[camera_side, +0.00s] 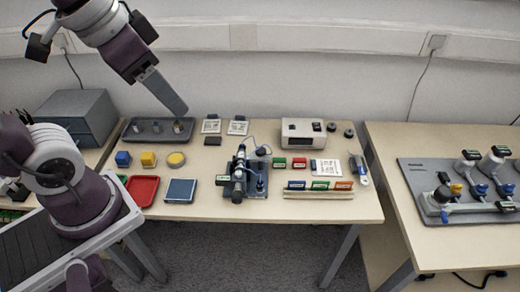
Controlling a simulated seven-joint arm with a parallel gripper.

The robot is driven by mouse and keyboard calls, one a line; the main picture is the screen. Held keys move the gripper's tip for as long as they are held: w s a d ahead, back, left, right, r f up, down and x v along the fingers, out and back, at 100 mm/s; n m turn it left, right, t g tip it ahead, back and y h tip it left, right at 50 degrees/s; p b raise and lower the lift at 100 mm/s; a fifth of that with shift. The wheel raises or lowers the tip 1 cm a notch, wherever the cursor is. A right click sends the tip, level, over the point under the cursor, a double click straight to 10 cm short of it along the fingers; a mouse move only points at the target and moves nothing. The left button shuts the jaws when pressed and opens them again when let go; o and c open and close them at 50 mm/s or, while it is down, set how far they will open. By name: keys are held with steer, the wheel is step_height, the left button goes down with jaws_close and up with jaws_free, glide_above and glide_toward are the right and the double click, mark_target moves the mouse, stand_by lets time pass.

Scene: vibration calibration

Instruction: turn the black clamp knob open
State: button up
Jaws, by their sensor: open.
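My gripper (178,108) is at the upper left of the table, its grey end reaching down over the dark tray. It is open. A vibration rig (240,172) with black, grey and blue parts stands on a dark plate near the middle of the table, right of my gripper and apart from it. Black round parts show on the rig, but they are too small to tell which is the clamp knob or how it is turned. A black round piece (261,151) sits close to the rig's upper right.
The dark tray (135,136) holds small metal pieces. Blue and yellow blocks (148,159), a red tray (142,191) and a blue tray (181,191) lie left of the rig. A white box (303,132) stands behind right, a card rack (318,191) in front right. Cables run behind the rig.

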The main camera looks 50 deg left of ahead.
steer(key=w+a+f+m+g, duration=0.1)
steer(key=w+f+m+g, duration=0.15)
steer(key=w, duration=0.85)
steer(key=m+g, duration=0.2)
steer(key=m, duration=0.5)
glide_above(261, 150)
step_height(261, 150, down, 21)
steer(key=shift+s+f, duration=0.1)
steer(key=shift+f, duration=0.1)
steer(key=shift+m, duration=0.25)
step_height(261, 150, down, 7)
steer(key=shift+f, duration=0.65)
jaws_close()
